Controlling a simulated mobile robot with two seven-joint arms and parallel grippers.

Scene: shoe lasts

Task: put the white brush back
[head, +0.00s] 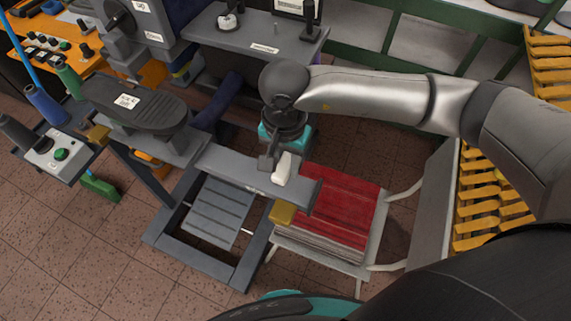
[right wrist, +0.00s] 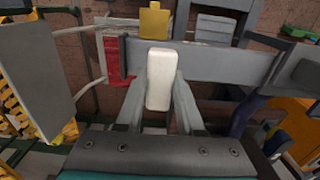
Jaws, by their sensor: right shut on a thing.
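The white brush (head: 284,168) is a pale, rounded block at my right gripper (head: 276,160). In the right wrist view the white brush (right wrist: 158,80) stands between the two grey fingers of the right gripper (right wrist: 160,92), which are shut on it. It is over or against a grey horizontal bar (head: 243,176) of the machine frame; I cannot tell whether it touches the bar. The bar also shows behind the brush in the right wrist view (right wrist: 215,62). My left gripper is not in view.
A chair with a red striped seat (head: 338,208) stands right of the bar. A yellow block (head: 283,212) is on the bar's near side. A dark sole-shaped pad (head: 135,102) is at the left. Yellow shoe lasts (head: 480,205) fill a rack at the right. A grey shelf (head: 262,40) is behind.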

